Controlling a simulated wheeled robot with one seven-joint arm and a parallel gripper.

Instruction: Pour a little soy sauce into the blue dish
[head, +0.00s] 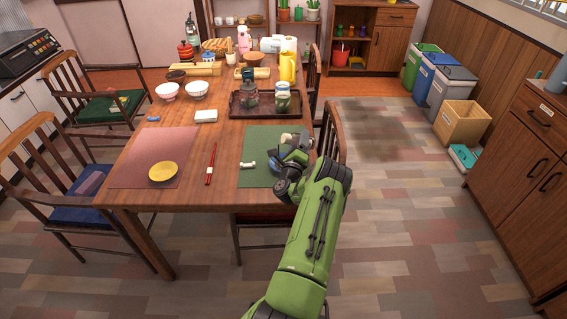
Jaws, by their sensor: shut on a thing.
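My gripper (291,147) is over the right part of the green placemat (255,143), at the near right of the wooden table. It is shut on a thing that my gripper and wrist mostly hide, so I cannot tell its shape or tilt. A small blue edge, seemingly the blue dish (273,163), shows on the placemat just left of my wrist. The rest of it is hidden behind my wrist, and I cannot see inside it. I cannot make out any soy sauce or its stream.
A white chopstick rest (248,164) lies left on the green placemat. Red chopsticks (211,165) lie between it and a pink placemat (135,165) with a yellow dish (163,171). A dark tray (240,112) with jars stands behind. A chair (331,130) is close on the right.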

